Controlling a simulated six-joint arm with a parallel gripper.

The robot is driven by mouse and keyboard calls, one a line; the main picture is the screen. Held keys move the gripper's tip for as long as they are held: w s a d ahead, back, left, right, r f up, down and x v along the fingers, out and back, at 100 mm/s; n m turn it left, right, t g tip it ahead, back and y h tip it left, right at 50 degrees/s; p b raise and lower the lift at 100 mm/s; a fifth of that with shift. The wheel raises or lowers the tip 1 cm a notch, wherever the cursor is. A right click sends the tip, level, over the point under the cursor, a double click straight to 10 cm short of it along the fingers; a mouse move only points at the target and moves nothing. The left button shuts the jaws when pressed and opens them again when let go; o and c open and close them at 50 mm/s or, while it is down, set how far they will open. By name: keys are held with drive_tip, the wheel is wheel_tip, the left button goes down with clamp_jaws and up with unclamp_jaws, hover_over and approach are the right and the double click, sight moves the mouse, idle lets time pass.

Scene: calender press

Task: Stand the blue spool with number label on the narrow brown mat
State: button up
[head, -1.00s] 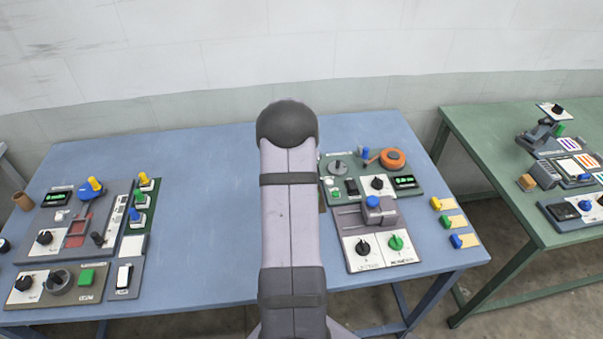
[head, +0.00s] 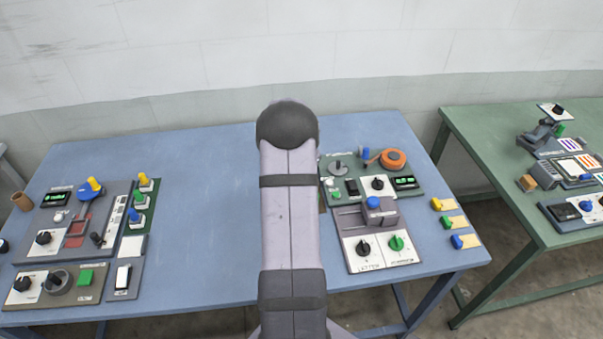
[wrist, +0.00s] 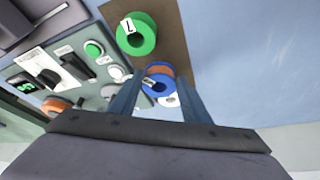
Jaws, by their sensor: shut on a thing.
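In the wrist view the blue spool (wrist: 158,86) with a small white number label sits between the fingers of my gripper (wrist: 161,75). The gripper is shut on it, and the number is too small to read. The narrow brown mat (wrist: 174,30) runs from the top of the wrist view down to the blue spool; I cannot tell whether the spool touches it. A green spool (wrist: 136,36) with a white label reading 7 stands on the mat, apart from the blue one. In the head view my arm hides the gripper, the spools and nearly all of the mat.
A green panel (head: 334,190) with knobs and an orange reel (head: 392,159) lies close beside the mat. A grey press block with a blue knob (head: 373,202) stands in front of it. Control panels (head: 85,225) fill the table's left end. The blue table (head: 205,190) is clear between.

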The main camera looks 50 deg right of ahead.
drive_tip(key=shift+f, duration=0.25)
drive_tip(key=shift+f+b, duration=0.45)
drive_tip(key=shift+b, duration=0.3)
drive_tip(key=shift+f+b, duration=0.7)
drive_tip(key=shift+b, duration=0.3)
idle(1.2)
drive_tip(key=o, duration=1.7)
drive_tip(key=shift+c, duration=0.2)
drive_tip(key=shift+r, duration=0.15)
drive_tip(key=shift+r+p, duration=2.2)
drive_tip(key=shift+r, duration=1.2)
drive_tip(key=shift+a, duration=0.1)
